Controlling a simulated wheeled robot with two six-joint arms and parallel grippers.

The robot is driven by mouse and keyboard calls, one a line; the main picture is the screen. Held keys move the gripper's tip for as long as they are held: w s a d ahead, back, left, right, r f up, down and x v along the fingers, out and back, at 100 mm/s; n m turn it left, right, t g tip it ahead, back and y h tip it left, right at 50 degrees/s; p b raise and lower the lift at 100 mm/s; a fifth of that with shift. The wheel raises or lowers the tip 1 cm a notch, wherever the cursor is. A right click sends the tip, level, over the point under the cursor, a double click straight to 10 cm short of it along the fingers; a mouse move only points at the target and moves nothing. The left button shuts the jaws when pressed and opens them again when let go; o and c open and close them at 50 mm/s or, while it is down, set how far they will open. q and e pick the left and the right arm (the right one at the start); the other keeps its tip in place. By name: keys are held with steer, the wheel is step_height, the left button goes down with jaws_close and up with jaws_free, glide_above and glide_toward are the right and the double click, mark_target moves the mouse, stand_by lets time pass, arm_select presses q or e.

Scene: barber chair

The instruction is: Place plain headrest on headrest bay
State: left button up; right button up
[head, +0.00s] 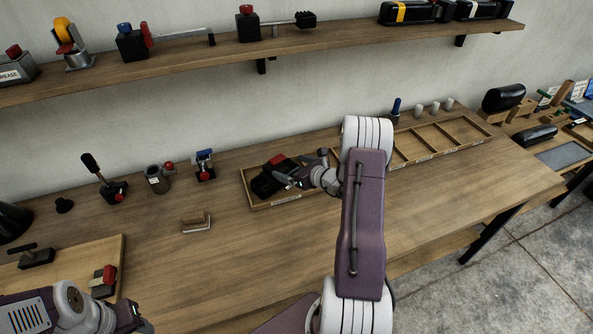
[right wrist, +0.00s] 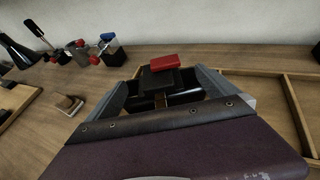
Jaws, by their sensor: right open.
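A dark, padded-looking piece with a red block on it (head: 268,180) lies in the left compartment of a shallow wooden tray (head: 256,204). A label on the tray's front is too small to read. My right gripper (head: 288,179) is open at this piece. In the right wrist view its two fingers (right wrist: 165,88) stand on either side of the black part with the red block (right wrist: 164,62); contact is unclear. I cannot tell whether this is the plain headrest. Two black cushions (head: 503,97) sit at the far right. My left gripper (head: 127,316) is low left, its jaws unclear.
A long divided wooden tray (head: 455,152) lies to the right of my right forearm, with mostly empty compartments. Clamps and small tools (head: 205,165) stand at the back left. A shelf (head: 300,42) runs above. The table's front middle is clear.

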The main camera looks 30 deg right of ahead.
steer(key=s+a+r+n+g+y, duration=0.1)
steer(key=s+a+n+g+y, duration=0.25)
steer(key=s+a+n, duration=0.5)
steer(key=s+a+n+g+y, duration=0.2)
steer(key=s+a+n+g, duration=0.25)
steer(key=a, duration=0.75)
steer(key=s+n+g+h, duration=0.2)
steer(key=s+n, duration=0.4)
steer(key=n, duration=0.4)
steer(key=s+r+n+g+h, duration=0.1)
steer(key=s+n+h, duration=0.4)
steer(key=n, duration=0.6)
steer(key=shift+s+d+g, duration=0.15)
steer(key=shift+s+g, duration=0.45)
steer(key=shift+s, duration=0.05)
steer(key=shift+h, duration=0.25)
